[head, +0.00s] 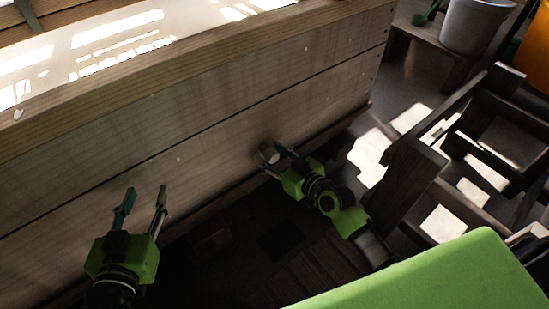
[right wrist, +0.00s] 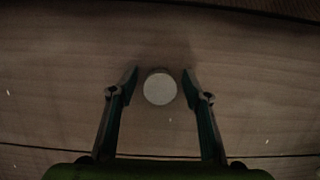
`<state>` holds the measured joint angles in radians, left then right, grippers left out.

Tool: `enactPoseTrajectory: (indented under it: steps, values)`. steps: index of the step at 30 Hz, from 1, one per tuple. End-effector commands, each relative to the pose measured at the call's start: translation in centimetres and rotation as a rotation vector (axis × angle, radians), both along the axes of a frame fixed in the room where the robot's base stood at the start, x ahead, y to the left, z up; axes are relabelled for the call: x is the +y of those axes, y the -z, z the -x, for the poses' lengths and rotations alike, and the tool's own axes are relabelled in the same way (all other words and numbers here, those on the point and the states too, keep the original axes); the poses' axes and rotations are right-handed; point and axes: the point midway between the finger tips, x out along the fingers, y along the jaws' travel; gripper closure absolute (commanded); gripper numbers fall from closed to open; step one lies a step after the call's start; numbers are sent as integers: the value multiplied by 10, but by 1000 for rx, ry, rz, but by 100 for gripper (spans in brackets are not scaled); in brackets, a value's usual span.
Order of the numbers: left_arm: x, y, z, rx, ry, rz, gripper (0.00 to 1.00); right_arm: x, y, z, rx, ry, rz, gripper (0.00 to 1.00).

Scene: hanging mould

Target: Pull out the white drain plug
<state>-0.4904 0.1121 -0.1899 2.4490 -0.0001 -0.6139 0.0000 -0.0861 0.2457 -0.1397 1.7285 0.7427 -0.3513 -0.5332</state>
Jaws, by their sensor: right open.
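The white drain plug (head: 268,155) sticks out low on the wooden side wall of the vat in the head view. In the right wrist view the plug (right wrist: 160,88) is a pale round disc near the middle. My right gripper (head: 274,161) is at the plug, and in its wrist view (right wrist: 160,82) the two fingers stand open, one on each side of the disc with a small gap to each. My left gripper (head: 145,194) is open and empty, in front of the wall at the lower left of the head view.
The wooden vat wall (head: 200,120) runs across the view, with white contents behind its rim. A wooden stand (head: 412,180) is close to the right of my right arm. A grey bucket (head: 474,25) stands at the upper right. The floor below the wall is dark.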

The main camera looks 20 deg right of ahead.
Motion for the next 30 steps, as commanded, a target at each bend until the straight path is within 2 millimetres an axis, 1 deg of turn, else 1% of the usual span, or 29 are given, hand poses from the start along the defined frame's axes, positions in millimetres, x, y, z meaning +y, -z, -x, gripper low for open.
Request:
enactPoseTrajectory:
  steps: [1,2,3,5,9,12,15,22,25,30]
  values:
    - [0,0,0,0,0,0,60,0,0,0,0,0,0,63]
    - [0,0,0,0,0,0,60,0,0,0,0,0,0,71]
    - [0,0,0,0,0,0,60,0,0,0,0,0,0,82]
    - [0,0,0,0,0,0,60,0,0,0,0,0,0,97]
    - [0,0,0,0,-1,0,60,0,0,0,0,0,0,97]
    - [1,1,0,10,-1,-2,60,-2,0,5,2,0,2,97]
    - [3,15,6,76,-5,-18,60,-5,0,14,1,-1,2,97]
    - [10,38,18,189,-12,-45,60,-13,0,35,2,-1,3,97]
    - [11,44,22,216,-14,-51,60,-15,0,41,2,0,2,97]
    - [12,46,23,225,-15,-53,60,-15,1,43,2,0,2,97]
